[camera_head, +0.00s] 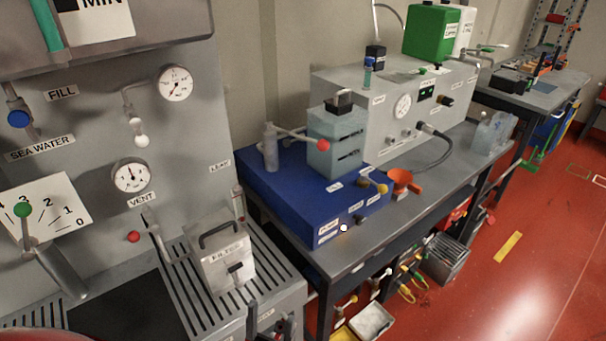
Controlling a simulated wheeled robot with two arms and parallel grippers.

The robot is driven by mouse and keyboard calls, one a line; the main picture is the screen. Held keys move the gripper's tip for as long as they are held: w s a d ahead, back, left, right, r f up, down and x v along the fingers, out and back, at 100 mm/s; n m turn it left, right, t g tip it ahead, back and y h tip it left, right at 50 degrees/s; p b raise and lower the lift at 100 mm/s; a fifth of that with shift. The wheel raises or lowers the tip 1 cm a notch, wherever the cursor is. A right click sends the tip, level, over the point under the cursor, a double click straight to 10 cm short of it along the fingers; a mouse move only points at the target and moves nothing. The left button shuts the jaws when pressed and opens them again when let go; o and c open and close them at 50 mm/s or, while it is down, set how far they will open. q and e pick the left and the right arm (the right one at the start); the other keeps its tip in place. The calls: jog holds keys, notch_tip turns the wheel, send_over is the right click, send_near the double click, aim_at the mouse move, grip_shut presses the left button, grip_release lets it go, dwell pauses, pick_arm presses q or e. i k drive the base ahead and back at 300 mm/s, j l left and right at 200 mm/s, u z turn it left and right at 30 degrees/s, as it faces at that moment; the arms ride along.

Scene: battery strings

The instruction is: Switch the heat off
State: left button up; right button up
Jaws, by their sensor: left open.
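A blue bench unit (275,205) stands on the grey bench, with a pale teal tank (335,145) on top. A yellow knob (381,188) sticks out near its right end. A small round bright spot (343,228), like a lit lamp, shows low on its front. The small labels there are too small to read, so I cannot tell which control is the heat. My left gripper is hard to pick out at the lower left; its fingers are not clear, and nothing shows held in it. It is apart from the blue unit. My right gripper does not show.
A grey panel (95,110) with gauges, valves and a green-knobbed lever (22,210) fills the left. A metal FILTER box (220,258) stands on slats. An orange funnel (402,182) is right of the blue unit. A grey cabinet (385,75) stands behind. Red floor (470,300) is open right.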

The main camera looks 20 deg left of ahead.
aim_at(359, 220)
jog(key=l+u, duration=0.35)
jog(key=l, duration=0.2)
jog(key=l+u, duration=0.35)
jog(key=l, duration=0.2)
